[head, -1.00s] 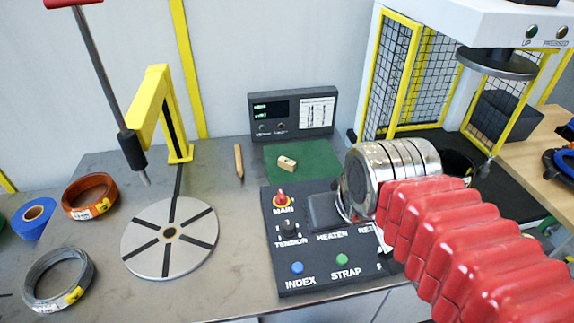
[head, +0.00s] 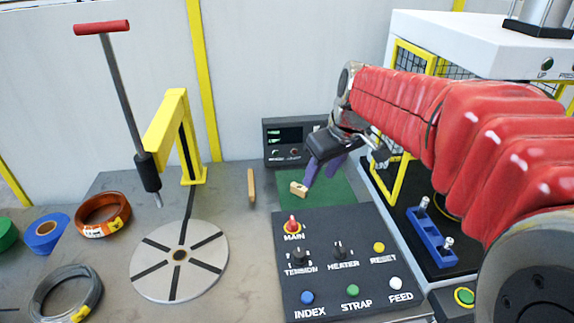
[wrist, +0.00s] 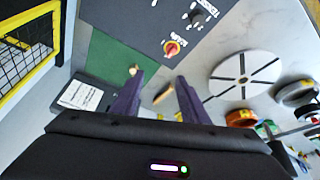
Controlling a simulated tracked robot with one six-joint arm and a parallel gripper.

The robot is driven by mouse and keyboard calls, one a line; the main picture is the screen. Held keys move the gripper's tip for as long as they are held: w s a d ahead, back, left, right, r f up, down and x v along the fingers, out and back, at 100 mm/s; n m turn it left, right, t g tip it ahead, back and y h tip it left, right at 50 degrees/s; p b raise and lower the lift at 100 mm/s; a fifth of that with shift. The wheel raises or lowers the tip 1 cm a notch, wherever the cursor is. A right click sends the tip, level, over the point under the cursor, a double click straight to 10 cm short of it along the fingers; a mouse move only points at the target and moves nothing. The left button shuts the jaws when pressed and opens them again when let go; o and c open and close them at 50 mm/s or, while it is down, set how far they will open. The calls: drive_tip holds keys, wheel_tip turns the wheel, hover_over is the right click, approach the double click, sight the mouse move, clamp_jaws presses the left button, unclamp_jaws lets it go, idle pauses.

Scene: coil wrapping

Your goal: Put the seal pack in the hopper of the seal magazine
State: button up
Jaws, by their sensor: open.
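A small tan block with a dark mark (head: 298,189), which looks like the seal pack, lies on the green mat (head: 338,187). In the wrist view the block (wrist: 133,71) shows at the tip of the left finger. My gripper (head: 319,178) is open and empty, with its dark purple fingers pointing down over the mat, just right of the block. I cannot tell whether a finger touches it. In the wrist view both fingers of my gripper (wrist: 160,76) stand apart. I cannot make out the hopper of the seal magazine for certain.
A control panel (head: 345,273) lies in front of the mat, and a display box (head: 290,137) stands behind. A wooden stick (head: 251,185), a slotted disc (head: 180,261) and several coils are left. A blue holder with metal posts (head: 432,237) is right, by the yellow-framed press guard (head: 405,60).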

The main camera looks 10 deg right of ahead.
drive_tip(key=w+d+f+n, duration=0.1)
drive_tip(key=w+f, duration=0.3)
drive_tip(key=w, duration=0.5)
drive_tip(key=w+d+f+n+g+y, duration=0.1)
drive_tip(key=w+d+f+n, duration=0.1)
drive_tip(key=w+f, duration=0.3)
drive_tip(key=w+n, duration=0.1)
drive_tip(key=w, duration=0.3)
drive_tip(key=shift+d+y, duration=0.2)
drive_tip(key=shift+y, duration=0.1)
drive_tip(key=shift+f, duration=0.15)
hover_over(300, 187)
drive_tip(key=s+d, duration=0.2)
drive_tip(key=f, duration=0.8)
drive_tip(key=shift+w+a, duration=0.25)
drive_tip(key=shift+x, duration=2.6)
drive_tip(key=shift+d, duration=0.15)
drive_tip(key=shift+c, duration=0.3)
